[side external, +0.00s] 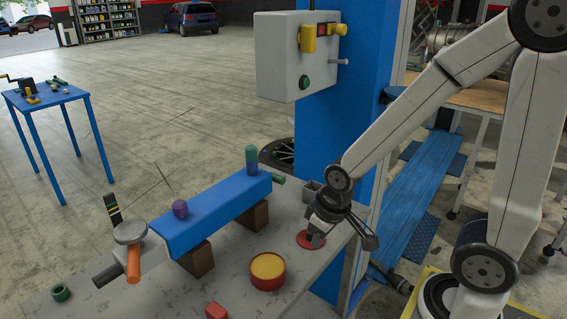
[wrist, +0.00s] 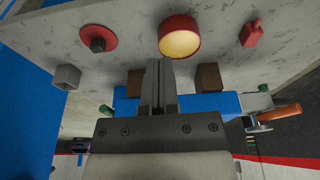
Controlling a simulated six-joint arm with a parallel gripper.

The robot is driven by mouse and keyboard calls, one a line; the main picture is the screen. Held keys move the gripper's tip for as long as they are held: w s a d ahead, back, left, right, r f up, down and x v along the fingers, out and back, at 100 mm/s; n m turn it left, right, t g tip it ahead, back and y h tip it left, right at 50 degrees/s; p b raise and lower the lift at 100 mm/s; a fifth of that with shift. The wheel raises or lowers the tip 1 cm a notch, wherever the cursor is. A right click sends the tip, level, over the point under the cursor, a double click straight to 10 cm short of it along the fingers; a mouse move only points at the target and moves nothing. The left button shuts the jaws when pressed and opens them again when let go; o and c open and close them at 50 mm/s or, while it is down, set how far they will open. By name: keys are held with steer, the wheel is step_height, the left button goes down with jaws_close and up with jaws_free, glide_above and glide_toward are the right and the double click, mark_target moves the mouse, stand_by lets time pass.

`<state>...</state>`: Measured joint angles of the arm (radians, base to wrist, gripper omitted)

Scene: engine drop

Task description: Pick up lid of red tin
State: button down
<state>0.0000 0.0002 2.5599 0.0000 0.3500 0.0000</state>
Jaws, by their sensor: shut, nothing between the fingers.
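The round red tin (side external: 267,271) stands open on the grey table, with a yellow inside; it also shows at the top of the wrist view (wrist: 180,37). Its flat red lid (side external: 304,241) lies apart from it on the table, and in the wrist view the lid (wrist: 112,35) carries a dark knob (wrist: 97,44). My gripper (side external: 316,238) is shut and empty, pointing down. Its fingers overlap the lid in the side view and partly hide it. In the wrist view the fingertips (wrist: 160,64) appear clear of both lid and tin.
A blue beam (side external: 212,212) rests on brown blocks (side external: 198,260), bearing a purple piece (side external: 180,209) and a green cylinder (side external: 251,159). A small grey open box (side external: 311,190) stands near my gripper. A small red piece (side external: 215,311) and a green ring (side external: 61,292) lie toward the front.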

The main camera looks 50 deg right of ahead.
stand_by(0.3)
steer(key=shift+c, duration=1.8)
jaws_free()
steer(key=m+g, duration=0.3)
steer(key=m, duration=1.5)
glide_above(310, 233)
steer(key=f, duration=0.7)
steer(key=shift+w+d+f, duration=0.2)
steer(key=shift+w+d, duration=0.15)
steer(key=shift+d, duration=0.05)
steer(key=shift+s+f, duration=0.2)
steer(key=shift+f, duration=3.7)
jaws_close()
